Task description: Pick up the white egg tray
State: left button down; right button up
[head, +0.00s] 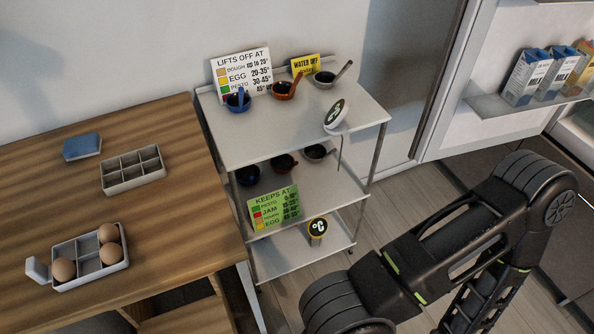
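A white egg tray (92,284) with compartments sits on the wooden table at the lower left. Brown eggs lie in it: one egg (64,270) at its left end and two eggs (109,243) at its right end; its middle compartments look empty. A small white piece (37,270) sticks out at its left end. A second, pale grey tray (133,181) with empty compartments sits farther back on the table. My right arm crosses the lower right, but its gripper is out of view. My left gripper is not in view.
The wooden table (190,220) is mostly clear; a blue box (82,147) lies at its back. A white shelf cart (290,135) beside it carries small bowls, signs and a °C dial (336,114). Cartons (527,77) stand on a shelf at right.

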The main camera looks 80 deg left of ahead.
aim_at(84, 251)
jog(key=u, duration=1.15)
jog(key=l+u, duration=0.1)
jog(key=u, duration=1.05)
jog(key=l+u, duration=0.1)
jog(key=u, duration=1.6)
jog(key=k+u, duration=0.1)
jog(key=u, duration=0.5)
jog(key=z, duration=1.3)
jog(key=k+j+z, duration=0.1)
jog(key=z, duration=0.25)
jog(key=k+j, duration=0.4)
